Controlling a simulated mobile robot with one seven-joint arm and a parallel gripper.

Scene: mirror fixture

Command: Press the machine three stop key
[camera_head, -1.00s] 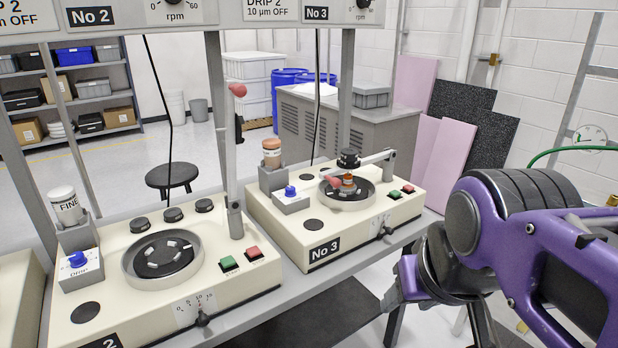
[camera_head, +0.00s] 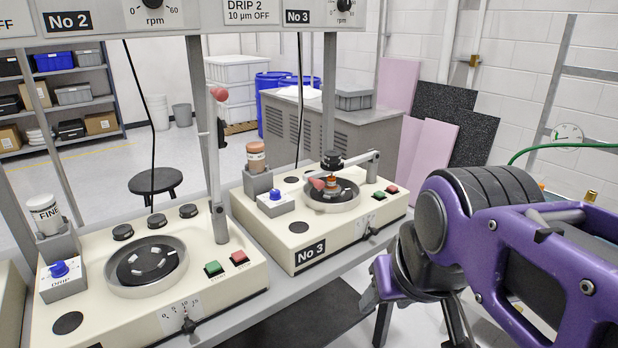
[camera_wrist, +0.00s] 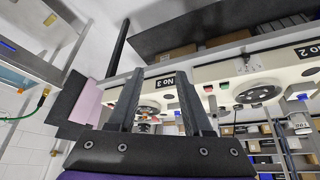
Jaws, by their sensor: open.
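Machine three (camera_head: 300,228) is a cream bench unit labelled No 3 in the head view. Its red stop key (camera_head: 391,189) sits at the right end of its top, beside a green key (camera_head: 379,195). My gripper is at the end of the purple arm at the right of the head view, in front of and to the right of the machine, apart from it. In the wrist view my gripper (camera_wrist: 157,105) has its two dark fingers spread with nothing held. Machine three (camera_wrist: 190,76) shows upside down beyond the fingers there; its stop key cannot be made out.
Machine two (camera_head: 130,310) stands to the left with its own green (camera_head: 213,268) and red (camera_head: 238,257) keys. A lever arm (camera_head: 350,162) reaches across machine three's turntable, behind the keys. Grey uprights and an overhead panel (camera_head: 225,18) frame the bench. Floor shows in front of machine three.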

